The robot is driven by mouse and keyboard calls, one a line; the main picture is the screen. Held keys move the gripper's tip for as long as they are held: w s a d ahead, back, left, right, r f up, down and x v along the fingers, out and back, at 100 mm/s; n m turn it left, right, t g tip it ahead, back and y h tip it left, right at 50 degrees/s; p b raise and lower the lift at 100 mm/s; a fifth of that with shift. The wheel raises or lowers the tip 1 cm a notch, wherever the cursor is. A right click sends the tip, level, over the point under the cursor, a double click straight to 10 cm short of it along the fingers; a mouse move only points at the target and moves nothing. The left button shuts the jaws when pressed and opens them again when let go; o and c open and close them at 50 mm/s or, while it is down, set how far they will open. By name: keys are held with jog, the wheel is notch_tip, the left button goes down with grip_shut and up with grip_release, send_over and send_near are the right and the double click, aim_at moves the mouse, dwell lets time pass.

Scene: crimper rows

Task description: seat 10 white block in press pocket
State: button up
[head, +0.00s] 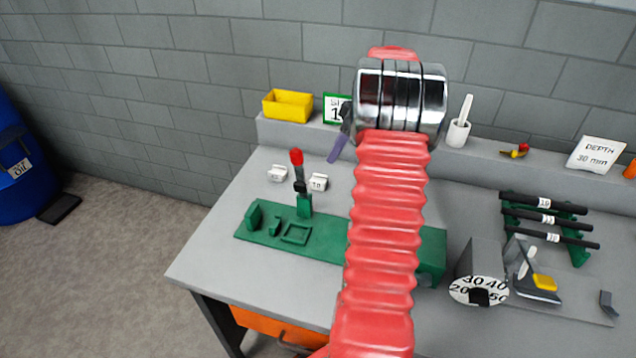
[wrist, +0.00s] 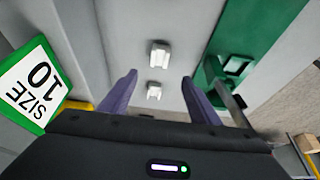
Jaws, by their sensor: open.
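A white block marked 10 (head: 318,182) stands on the grey bench behind the green press base (head: 262,237). Another white block (head: 278,173) stands to its left; its marking is too small to read. Both blocks show in the wrist view, one farther up (wrist: 160,53) and one lower (wrist: 154,91), with no readable numbers. A square frame that looks like the press pocket (head: 296,233) lies on the green base and appears empty. A red-topped lever (head: 296,157) rises beside it. My gripper (wrist: 160,88) is open and empty, its purple fingers apart above the bench; in the head view it is mostly hidden.
A SIZE 10 sign (wrist: 33,83) and a yellow bin (head: 288,105) stand on the back ledge. A white cup (head: 458,133) is farther right. A rack of dark bars (head: 545,217) and a numbered dial (head: 478,290) occupy the right. My arm hides the bench's middle.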

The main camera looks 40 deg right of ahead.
jog(key=shift+f, duration=0.1)
send_near(318, 180)
jog(key=shift+x, duration=1.15)
jog(key=shift+f, duration=0.1)
jog(key=shift+x, duration=2.55)
jog(key=shift+c, duration=0.7)
jog(key=c, duration=1)
